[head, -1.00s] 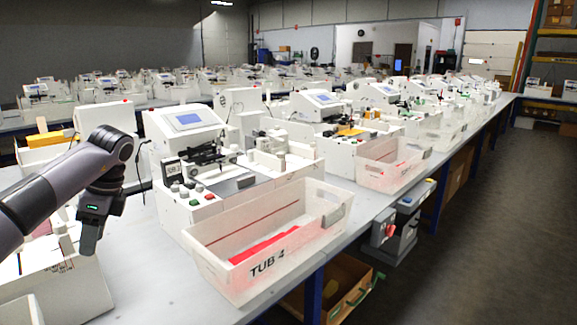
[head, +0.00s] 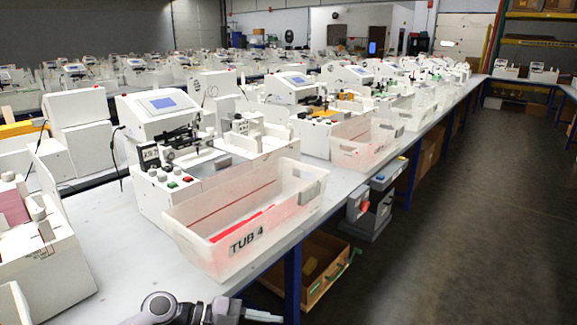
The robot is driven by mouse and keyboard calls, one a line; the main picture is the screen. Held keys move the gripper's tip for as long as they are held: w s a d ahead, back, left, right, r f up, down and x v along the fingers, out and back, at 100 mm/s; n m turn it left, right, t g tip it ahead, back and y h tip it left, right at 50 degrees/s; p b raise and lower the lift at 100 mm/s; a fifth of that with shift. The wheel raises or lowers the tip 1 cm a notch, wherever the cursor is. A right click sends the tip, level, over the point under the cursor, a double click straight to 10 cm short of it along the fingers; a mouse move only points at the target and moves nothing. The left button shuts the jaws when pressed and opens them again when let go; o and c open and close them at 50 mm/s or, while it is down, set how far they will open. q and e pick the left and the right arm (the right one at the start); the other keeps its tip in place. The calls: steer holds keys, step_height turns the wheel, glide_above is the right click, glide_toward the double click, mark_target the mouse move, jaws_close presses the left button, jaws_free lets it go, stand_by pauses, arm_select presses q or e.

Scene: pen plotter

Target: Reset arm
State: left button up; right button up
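At the bottom edge of the head view, part of a grey arm of mine shows, most likely the left one. Its gripper (head: 262,316) points right, low in front of the bench and cut off by the frame edge. I cannot tell whether its fingers are open or shut. It appears apart from the things on the bench. My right gripper is not in view. A white pen plotter (head: 160,104) with a blue screen stands on the bench above and beyond the arm.
A translucent tub marked TUB 4 (head: 205,247), with red pieces inside, stands at the bench's front edge. A white machine (head: 40,262) stands at the left. An open wooden drawer (head: 308,268) is under the bench. The floor (head: 465,230) at right is clear.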

arm_select(q)
steer(key=s+a+f+n+t+y, duration=0.9)
steer(key=s+a+f+n+y, duration=0.3)
steer(key=s+a+f+n, duration=0.4)
steer(key=s+n, duration=0.2)
steer(key=n, duration=0.3)
steer(key=shift+s+n, duration=0.25)
steer(key=shift+n, duration=0.05)
steer(key=shift+w+d, duration=0.1)
steer(key=shift+d, duration=0.05)
